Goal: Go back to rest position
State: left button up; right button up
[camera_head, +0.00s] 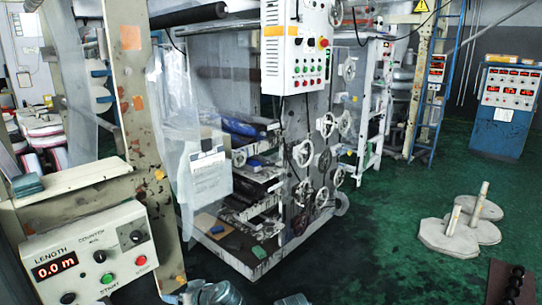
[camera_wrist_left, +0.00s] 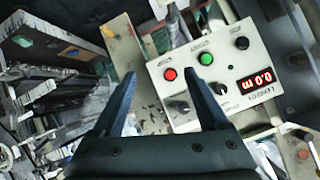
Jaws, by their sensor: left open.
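The counter box (camera_wrist_left: 182,108) appears upside down there, beyond the fingers. It has a red button (camera_wrist_left: 170,74), a green button (camera_wrist_left: 206,59), black knobs and a red display (camera_wrist_left: 255,81) reading 0.0 m. Whether a finger touches the box cannot be told. My right gripper is in neither view.
A film machine (camera_head: 250,150) with a white control panel (camera_head: 295,47) and handwheels stands in the middle. A blue console (camera_head: 505,110) is at the far right. Pale round bases with posts (camera_head: 450,235) stand on the green floor (camera_head: 375,225), which is clear between them and the machine.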

pick_arm(q)
jog(key=s+d+f+m+g+h+p, duration=0.2)
jog(key=s+d+m+g+h, duration=0.1)
jog(key=s+d, duration=0.4)
jog(key=s+d+f+m+g+h+p, duration=0.2)
jog(key=s+d+m+h, duration=0.3)
jog(key=d, duration=0.8)
jog(key=shift+s+f+m+g+h, duration=0.3)
jog(key=shift+s+f+m+g, duration=0.15)
jog(key=shift+s+m+g, duration=0.6)
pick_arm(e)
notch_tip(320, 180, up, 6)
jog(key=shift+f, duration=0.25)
pick_arm(q)
jog(key=shift+w+d, duration=0.1)
jog(key=shift+w, duration=0.1)
jog(key=shift+c, duration=0.4)
